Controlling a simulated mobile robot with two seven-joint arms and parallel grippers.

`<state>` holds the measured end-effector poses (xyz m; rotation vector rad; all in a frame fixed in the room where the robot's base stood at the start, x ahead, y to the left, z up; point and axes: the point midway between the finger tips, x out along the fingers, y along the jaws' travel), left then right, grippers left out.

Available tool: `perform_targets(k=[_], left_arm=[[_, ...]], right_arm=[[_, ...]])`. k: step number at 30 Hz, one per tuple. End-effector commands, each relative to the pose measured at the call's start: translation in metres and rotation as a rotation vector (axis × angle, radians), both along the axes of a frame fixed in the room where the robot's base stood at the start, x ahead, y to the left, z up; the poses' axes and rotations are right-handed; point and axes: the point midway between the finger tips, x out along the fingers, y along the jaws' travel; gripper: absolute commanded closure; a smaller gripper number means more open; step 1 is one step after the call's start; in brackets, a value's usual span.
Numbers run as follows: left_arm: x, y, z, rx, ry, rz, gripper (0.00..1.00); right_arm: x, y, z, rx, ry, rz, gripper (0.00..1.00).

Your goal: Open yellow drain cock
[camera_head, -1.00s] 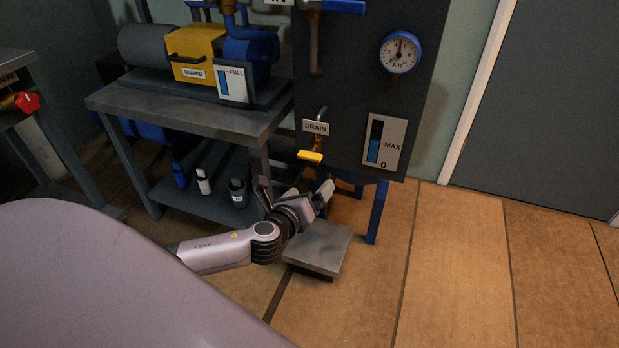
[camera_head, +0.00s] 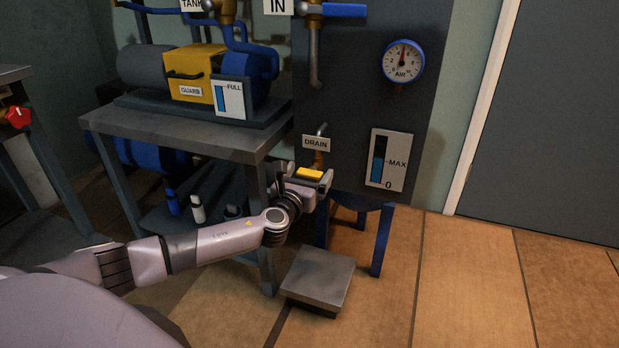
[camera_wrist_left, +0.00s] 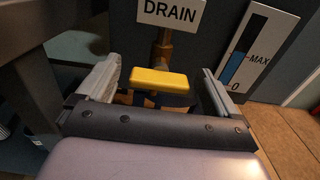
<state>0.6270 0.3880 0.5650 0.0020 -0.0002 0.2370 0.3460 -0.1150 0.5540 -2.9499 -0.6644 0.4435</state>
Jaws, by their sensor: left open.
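The yellow drain cock handle (camera_head: 309,174) sits on a brass pipe below the DRAIN sign (camera_head: 316,143) on the dark panel. In the left wrist view the yellow handle (camera_wrist_left: 159,80) lies crosswise between my open fingers, with the brass pipe (camera_wrist_left: 163,48) behind it. My left gripper (camera_head: 306,180) is open, one finger on each side of the handle; a gap shows on both sides. The handle hides part of the pipe's lower end. My right gripper is not in view.
A grey block (camera_head: 318,279) stands on the floor under the panel. A metal table (camera_head: 180,128) with a yellow-guarded pump (camera_head: 195,72) is at the left. A level gauge (camera_head: 387,160) is right of the cock. Floor at the right is clear.

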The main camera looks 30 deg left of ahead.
Motion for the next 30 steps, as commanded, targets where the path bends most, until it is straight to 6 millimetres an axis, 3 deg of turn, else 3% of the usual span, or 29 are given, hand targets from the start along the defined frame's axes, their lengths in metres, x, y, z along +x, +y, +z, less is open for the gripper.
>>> perform_targets(k=[13,14,18,30], left_arm=[[0.0107,0.0018,0.0002,-0.002,0.001,-0.001,0.06],[0.0107,0.0019,0.0002,-0.002,0.001,-0.001,0.10],[0.0105,0.0019,0.0001,-0.002,0.001,-0.001,0.55],[0.0100,0.0021,-0.0011,-0.051,-0.010,-0.001,0.58]], right_arm=[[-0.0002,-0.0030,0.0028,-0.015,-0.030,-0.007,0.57],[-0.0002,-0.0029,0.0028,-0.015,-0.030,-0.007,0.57],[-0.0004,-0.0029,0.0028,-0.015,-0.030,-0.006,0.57],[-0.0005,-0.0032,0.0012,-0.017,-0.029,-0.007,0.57]])
